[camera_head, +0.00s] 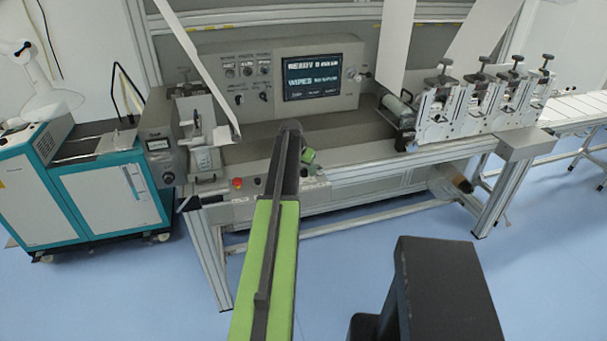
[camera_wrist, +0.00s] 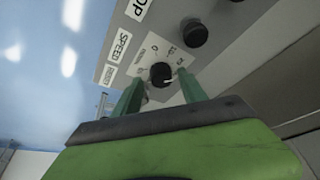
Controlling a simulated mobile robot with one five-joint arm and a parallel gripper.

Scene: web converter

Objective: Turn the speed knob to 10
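In the wrist view, the black speed knob (camera_wrist: 160,71) sits on a grey panel beside a white SPEED label (camera_wrist: 118,45). A white pointer mark on it points right in the picture. A printed scale surrounds it; its numbers are too small to read surely. My gripper (camera_wrist: 161,77) is open, with one green finger to the left of the knob and one to the right. Gaps show between fingers and knob; I cannot tell whether the tips reach its depth. In the head view, my gripper (camera_head: 309,158) is at the machine's front edge, and the knob is hidden.
A second black knob (camera_wrist: 194,32) is close beyond the right finger. A red button (camera_head: 237,183) is on the machine's front rail. The display (camera_head: 325,77) reads READY and WIPES. A roller (camera_head: 400,110) and metal stations (camera_head: 440,108) stand to the right.

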